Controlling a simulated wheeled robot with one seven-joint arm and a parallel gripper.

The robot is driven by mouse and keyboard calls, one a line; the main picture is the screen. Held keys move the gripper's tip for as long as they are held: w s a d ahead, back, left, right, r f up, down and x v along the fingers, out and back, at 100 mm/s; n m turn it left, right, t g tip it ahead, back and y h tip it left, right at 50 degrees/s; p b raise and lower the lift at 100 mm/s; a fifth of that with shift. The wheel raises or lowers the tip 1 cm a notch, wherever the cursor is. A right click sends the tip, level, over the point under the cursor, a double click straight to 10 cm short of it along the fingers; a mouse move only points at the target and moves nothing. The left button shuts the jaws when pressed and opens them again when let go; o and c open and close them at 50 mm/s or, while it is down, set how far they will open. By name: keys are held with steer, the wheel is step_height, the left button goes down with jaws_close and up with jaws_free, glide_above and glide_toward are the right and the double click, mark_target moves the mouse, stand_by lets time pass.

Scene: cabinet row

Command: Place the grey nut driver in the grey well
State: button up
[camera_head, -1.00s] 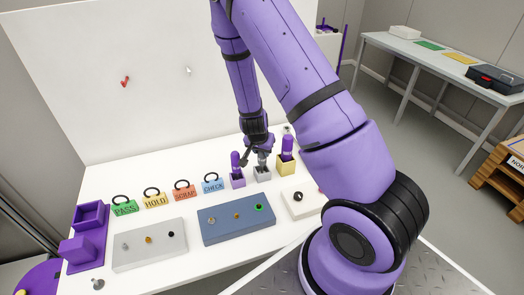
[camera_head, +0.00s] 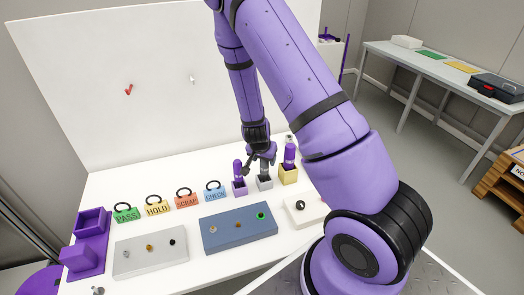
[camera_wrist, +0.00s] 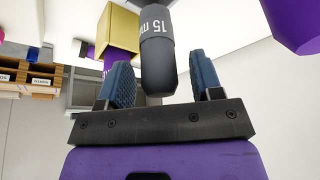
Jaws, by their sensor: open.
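The grey nut driver, a dark grey cylinder marked "15 mm" (camera_wrist: 158,60), is between the two blue finger pads of my gripper (camera_wrist: 163,78) in the wrist view. A gap shows on both sides of it, so my gripper is open around it and not holding it. In the head view my gripper (camera_head: 261,159) is over the grey well (camera_head: 265,183), a small grey block in the row of wells. The driver appears to stand in this well, but my fingers and its small size there hide how deep it sits.
A purple well (camera_head: 240,188) and a yellow well (camera_head: 288,175), each with a purple-handled driver, flank the grey well closely. Label stands (camera_head: 186,200) are to the left. A blue board (camera_head: 220,236), a grey board (camera_head: 135,259) and a white block (camera_head: 316,212) lie in front.

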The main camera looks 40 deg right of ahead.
steer(key=s+a+r+n+y, duration=0.2)
steer(key=s+a+r, duration=0.15)
steer(key=r, duration=0.65)
steer(key=s+a+r+n+t+y, duration=0.1)
steer(key=s+a+r+n+y, duration=0.2)
steer(key=r, duration=0.6)
steer(key=s+a+r, duration=0.3)
steer(key=a+r, duration=0.2)
steer(key=r, duration=0.5)
steer(key=s+a+r+n+t+h, duration=0.1)
steer(key=s+r+n, duration=0.5)
steer(key=s+r, duration=0.7)
steer(key=s, duration=0.4)
steer(key=shift+a+t, duration=0.2)
steer(key=shift+t, duration=0.1)
